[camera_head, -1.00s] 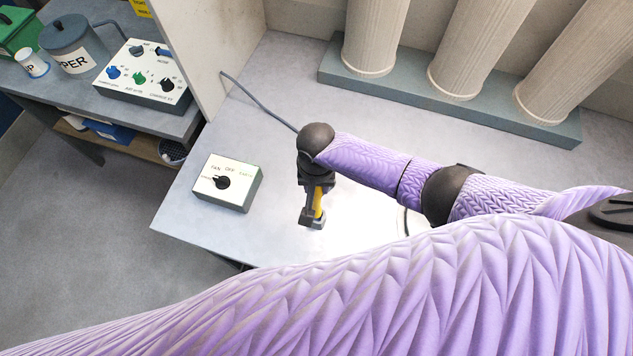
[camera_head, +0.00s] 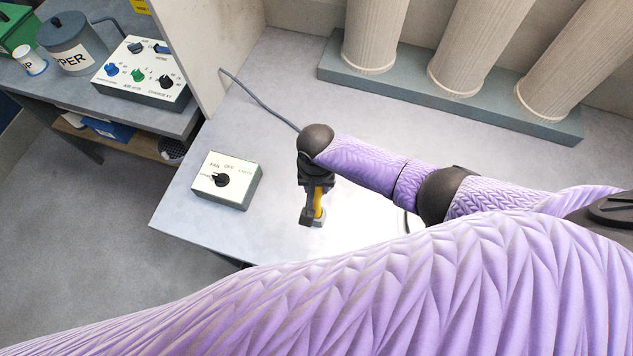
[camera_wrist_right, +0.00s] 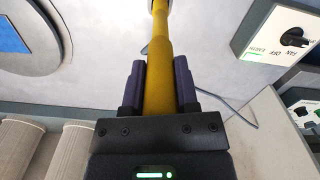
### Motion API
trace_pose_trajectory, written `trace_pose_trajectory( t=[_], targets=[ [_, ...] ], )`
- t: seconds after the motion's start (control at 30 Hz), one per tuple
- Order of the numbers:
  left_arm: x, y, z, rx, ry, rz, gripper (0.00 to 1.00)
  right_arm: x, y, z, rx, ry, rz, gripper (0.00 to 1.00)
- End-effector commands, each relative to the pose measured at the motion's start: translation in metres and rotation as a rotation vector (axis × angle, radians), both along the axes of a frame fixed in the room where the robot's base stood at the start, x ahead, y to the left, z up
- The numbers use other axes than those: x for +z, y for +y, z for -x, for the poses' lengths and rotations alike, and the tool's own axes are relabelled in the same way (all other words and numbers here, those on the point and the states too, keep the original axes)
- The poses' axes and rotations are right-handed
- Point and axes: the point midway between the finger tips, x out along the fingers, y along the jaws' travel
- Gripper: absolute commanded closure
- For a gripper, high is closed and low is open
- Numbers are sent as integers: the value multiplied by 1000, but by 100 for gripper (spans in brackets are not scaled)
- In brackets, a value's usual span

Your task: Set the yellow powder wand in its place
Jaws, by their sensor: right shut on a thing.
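The yellow powder wand shows in the right wrist view (camera_wrist_right: 160,65) as a long yellow shaft running up from between the fingers to the top edge. My right gripper (camera_wrist_right: 160,90) is shut on it, with one dark finger on each side. In the head view the right gripper (camera_head: 312,205) is over the grey table (camera_head: 260,110), right of the fan switch box, and only a short piece of yellow (camera_head: 318,203) shows beside the fingers. The wand's far end and its resting place cannot be made out. My left gripper is not in view.
A white switch box with a black knob (camera_head: 222,181) stands on the table left of the gripper. Pale columns (camera_head: 465,55) stand on a grey-green base behind. A grey cable (camera_head: 258,100) crosses the table. A side bench at the left holds a control box (camera_head: 143,76).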

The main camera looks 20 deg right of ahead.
Motion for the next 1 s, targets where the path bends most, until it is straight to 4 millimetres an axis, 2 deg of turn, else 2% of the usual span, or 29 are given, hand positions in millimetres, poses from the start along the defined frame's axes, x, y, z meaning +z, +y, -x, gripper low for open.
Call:
trace_pose_trajectory(
  t=[1.0],
  targets=[
    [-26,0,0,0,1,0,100,-32,0,0,0,0,0,100]
  ],
)
